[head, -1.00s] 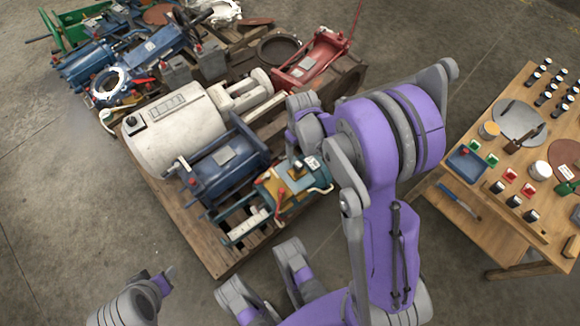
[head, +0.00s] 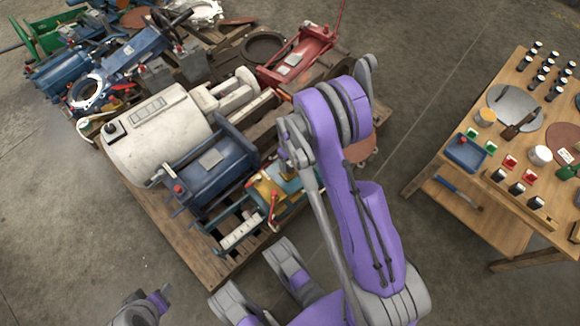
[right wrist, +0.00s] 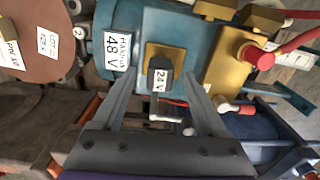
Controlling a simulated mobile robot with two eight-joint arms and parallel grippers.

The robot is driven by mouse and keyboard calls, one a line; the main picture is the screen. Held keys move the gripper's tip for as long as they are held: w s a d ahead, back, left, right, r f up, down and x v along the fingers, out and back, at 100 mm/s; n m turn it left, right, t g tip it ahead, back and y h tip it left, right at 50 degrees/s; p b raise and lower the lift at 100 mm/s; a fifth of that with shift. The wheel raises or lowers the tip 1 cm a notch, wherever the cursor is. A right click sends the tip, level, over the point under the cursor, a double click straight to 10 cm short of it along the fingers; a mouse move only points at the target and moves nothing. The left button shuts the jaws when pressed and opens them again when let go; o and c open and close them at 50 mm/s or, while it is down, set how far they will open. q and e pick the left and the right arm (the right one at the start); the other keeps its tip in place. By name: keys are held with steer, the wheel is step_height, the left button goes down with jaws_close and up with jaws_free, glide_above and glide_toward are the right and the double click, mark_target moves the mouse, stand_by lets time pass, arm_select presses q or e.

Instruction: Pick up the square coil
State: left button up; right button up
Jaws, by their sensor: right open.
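A small dark square coil (right wrist: 162,66) with a "24 V" label sits on a square brass plate in the right wrist view. The plate is on a teal housing (right wrist: 178,28) with a "48 V" label. My right gripper (right wrist: 161,82) is open, with one finger on each side of the coil in the picture; contact is not visible. In the head view my right gripper (head: 287,155) is over the teal and yellow machine (head: 262,190), and the coil cannot be made out there. My left gripper (head: 160,298) is low at the left, its jaws unclear.
The pallet (head: 215,268) also bears a white motor (head: 155,135), a blue machine (head: 205,178) and a red frame (head: 300,55). In the wrist view a red knob (right wrist: 262,58) on a yellow block is right of the coil. A wooden table (head: 435,170) stands right.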

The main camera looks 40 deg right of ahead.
steer(key=shift+f, duration=0.85)
jaws_close()
